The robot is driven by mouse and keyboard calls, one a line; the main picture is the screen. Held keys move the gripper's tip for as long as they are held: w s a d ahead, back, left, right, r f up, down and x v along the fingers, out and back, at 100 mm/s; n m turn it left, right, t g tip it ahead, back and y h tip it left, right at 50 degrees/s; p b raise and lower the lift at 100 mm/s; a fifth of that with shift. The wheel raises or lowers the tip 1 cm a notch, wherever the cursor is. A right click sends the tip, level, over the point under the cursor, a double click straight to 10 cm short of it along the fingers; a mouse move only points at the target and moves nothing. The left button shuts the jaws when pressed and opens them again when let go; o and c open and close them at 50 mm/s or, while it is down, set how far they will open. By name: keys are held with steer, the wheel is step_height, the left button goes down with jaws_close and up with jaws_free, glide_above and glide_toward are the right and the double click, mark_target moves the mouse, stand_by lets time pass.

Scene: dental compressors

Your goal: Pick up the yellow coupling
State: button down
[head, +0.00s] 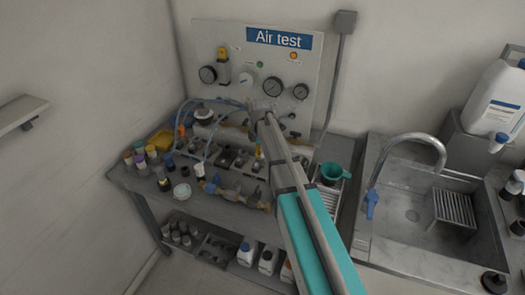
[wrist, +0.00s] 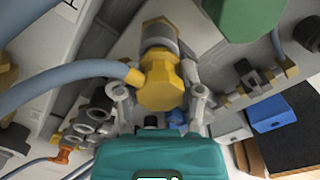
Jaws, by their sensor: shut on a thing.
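The yellow coupling (wrist: 160,82) is in the middle of the wrist view, a faceted yellow piece with a grey-blue hose (wrist: 65,82) running from its left side. A grey metal fitting (wrist: 160,35) adjoins it above in the picture. My gripper (wrist: 160,96) has a finger on each side of the coupling and is shut on it. In the head view my gripper (head: 262,106) is at the lower middle of the Air test panel (head: 225,48). The arm and gripper hide the coupling there.
A green funnel (head: 331,172) stands right of my arm. A sink (head: 415,210) with a curved tap (head: 415,140) is further right.

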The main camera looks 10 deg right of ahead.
step_height(320, 180, up, 2)
steer(key=shift+r+p, duration=0.1)
steer(key=shift+p, duration=0.85)
steer(key=s+r+p, duration=1)
steer(key=s, duration=0.4)
steer(key=shift+d+r, duration=0.15)
steer(key=shift+s, duration=0.1)
